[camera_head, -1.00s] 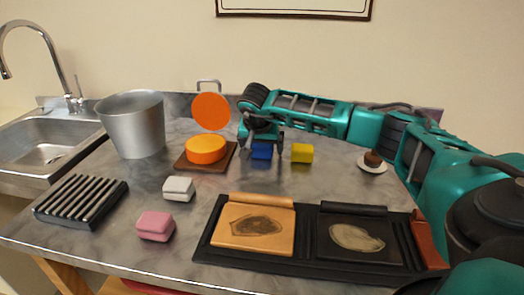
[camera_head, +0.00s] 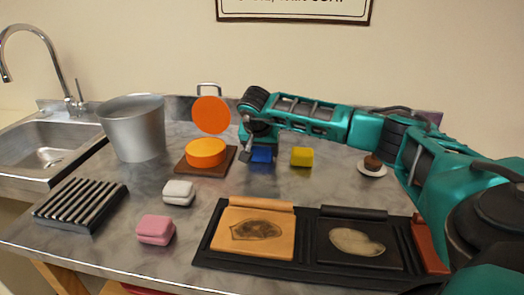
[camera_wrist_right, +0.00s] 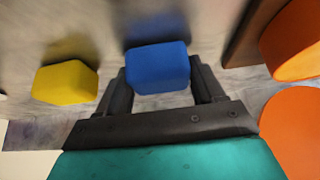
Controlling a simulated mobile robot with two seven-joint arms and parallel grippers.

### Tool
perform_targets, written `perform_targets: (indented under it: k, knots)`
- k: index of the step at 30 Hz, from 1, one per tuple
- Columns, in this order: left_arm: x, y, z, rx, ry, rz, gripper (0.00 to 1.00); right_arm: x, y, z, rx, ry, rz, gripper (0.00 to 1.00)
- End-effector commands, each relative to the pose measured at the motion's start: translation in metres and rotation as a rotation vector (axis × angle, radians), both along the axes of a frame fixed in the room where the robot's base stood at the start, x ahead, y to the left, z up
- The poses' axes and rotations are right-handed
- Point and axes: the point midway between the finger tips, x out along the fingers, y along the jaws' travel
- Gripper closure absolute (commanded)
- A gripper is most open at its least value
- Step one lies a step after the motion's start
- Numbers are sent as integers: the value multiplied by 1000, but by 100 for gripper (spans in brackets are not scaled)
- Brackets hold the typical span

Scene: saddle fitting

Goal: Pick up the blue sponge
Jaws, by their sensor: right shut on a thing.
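The blue sponge (camera_head: 262,154) is at the back middle of the counter in the head view, under my right gripper (camera_head: 259,150). In the right wrist view the blue sponge (camera_wrist_right: 158,68) sits between the two fingers of my right gripper (camera_wrist_right: 160,84), which is shut on it. Whether the sponge is clear of the counter or still touching it I cannot tell. My left gripper is not in view.
A yellow sponge (camera_head: 302,157) lies just right of the blue one. An orange round block (camera_head: 206,150) on a brown board is to the left. White (camera_head: 178,192) and pink (camera_head: 156,229) sponges lie nearer, left of a black tray (camera_head: 305,271).

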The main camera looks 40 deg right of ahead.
Motion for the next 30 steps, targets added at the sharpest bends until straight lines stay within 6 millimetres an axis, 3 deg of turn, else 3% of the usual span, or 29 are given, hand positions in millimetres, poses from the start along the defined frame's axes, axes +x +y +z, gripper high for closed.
perform_targets:
  k: [8, 21, 30]
  knots:
    - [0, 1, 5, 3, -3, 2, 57, 1, 0, 34, 2, -5, -1, 62]
    - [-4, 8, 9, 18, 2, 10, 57, 1, 0, 156, 1, -6, 0, 62]
    - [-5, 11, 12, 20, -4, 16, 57, 0, 0, 196, 0, -2, 1, 62]
